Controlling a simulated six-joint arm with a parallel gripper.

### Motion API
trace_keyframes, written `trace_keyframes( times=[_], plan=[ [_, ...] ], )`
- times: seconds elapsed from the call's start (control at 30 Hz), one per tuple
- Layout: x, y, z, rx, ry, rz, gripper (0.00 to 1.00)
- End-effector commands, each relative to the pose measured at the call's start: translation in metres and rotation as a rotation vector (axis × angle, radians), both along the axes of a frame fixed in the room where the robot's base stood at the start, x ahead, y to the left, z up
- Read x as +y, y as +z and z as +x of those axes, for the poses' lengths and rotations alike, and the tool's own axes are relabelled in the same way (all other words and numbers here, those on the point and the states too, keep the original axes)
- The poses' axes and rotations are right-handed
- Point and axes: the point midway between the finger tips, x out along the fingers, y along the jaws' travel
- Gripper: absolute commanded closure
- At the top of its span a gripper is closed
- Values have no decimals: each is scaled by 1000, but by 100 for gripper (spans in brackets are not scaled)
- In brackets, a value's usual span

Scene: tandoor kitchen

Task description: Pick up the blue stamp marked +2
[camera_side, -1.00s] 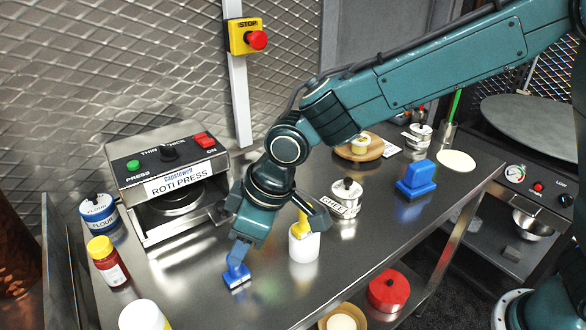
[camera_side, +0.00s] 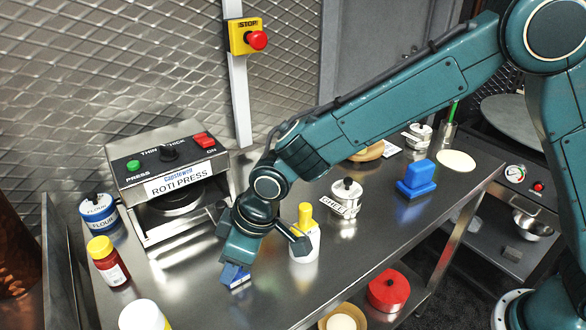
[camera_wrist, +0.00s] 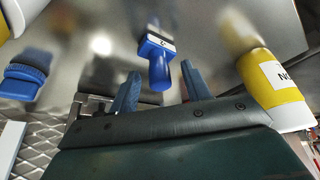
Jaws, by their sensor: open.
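A small blue stamp (camera_side: 237,278) stands on the steel table below my gripper (camera_side: 236,264) in the side view. In the wrist view the stamp (camera_wrist: 157,58) has a blue handle and a pale label whose mark is too small to read. My gripper (camera_wrist: 161,72) is open and empty, with its two blue fingers apart on either side of the handle's near end. I cannot tell whether they are level with the handle. A second, larger blue stamp (camera_side: 416,180) stands at the table's right, its mark not readable.
A white bottle with a yellow cap (camera_side: 304,243) stands close right of my gripper; a ghee tin (camera_side: 346,199) is behind it. The roti press (camera_side: 165,180), flour jar (camera_side: 98,213) and red jar (camera_side: 110,265) are to the left. A red container (camera_side: 388,291) is below the table's front edge.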

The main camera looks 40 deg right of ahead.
Motion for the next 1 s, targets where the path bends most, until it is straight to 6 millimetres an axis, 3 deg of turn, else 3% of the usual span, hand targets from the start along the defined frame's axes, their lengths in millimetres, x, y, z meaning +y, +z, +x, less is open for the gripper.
trace_keyframes(
  times=[0.6, 0.87, 1.0],
  plan=[
    [2, -5, 1, 0, 0, 0, 52],
    [2, -5, 2, 0, 0, 0, 100],
    [2, -5, 2, 0, 0, 0, 100]
  ],
)
